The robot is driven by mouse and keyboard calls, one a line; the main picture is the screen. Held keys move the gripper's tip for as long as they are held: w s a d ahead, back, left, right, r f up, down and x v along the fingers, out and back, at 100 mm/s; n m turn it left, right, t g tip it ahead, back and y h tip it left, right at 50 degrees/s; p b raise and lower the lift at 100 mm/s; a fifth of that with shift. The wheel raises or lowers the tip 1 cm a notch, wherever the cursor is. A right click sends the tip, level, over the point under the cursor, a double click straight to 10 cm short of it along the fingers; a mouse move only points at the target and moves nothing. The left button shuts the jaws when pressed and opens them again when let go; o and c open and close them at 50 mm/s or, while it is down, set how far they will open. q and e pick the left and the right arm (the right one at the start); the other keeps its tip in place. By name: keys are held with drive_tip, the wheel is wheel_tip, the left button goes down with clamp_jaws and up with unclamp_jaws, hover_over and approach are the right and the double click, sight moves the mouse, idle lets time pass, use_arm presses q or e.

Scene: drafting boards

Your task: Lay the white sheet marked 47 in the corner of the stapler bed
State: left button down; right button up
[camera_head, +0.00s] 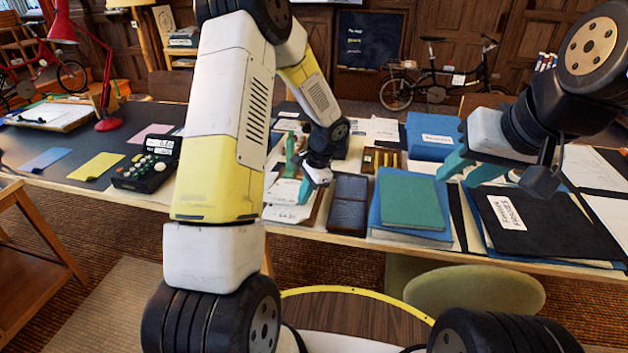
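No number 47 is legible on any sheet. Several white papers (280,213) lie around my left gripper (299,178) on the table's middle; the arm partly hides them. The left gripper hangs low over these papers, and I cannot tell whether it holds one. A stapler bed cannot be made out clearly. My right gripper (468,169) is at the right, with its two teal fingers spread apart and nothing seen between them. It is above the area between the blue box and the black folder.
A dark case (347,204), a green book (411,203) on a blue one, a blue box (431,136) and a black folder (540,222) crowd the table. A black keypad device (147,169) and a red lamp (108,124) stand left. A green chair seat (478,291) is in front.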

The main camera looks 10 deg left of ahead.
use_arm(q)
drive_tip(key=c, duration=1.6)
unclamp_jaws()
drive_tip(key=shift+r, duration=0.1)
drive_tip(key=v, duration=0.7)
drive_tip(key=shift+r, duration=0.3)
drive_tip(key=shift+d, duration=0.15)
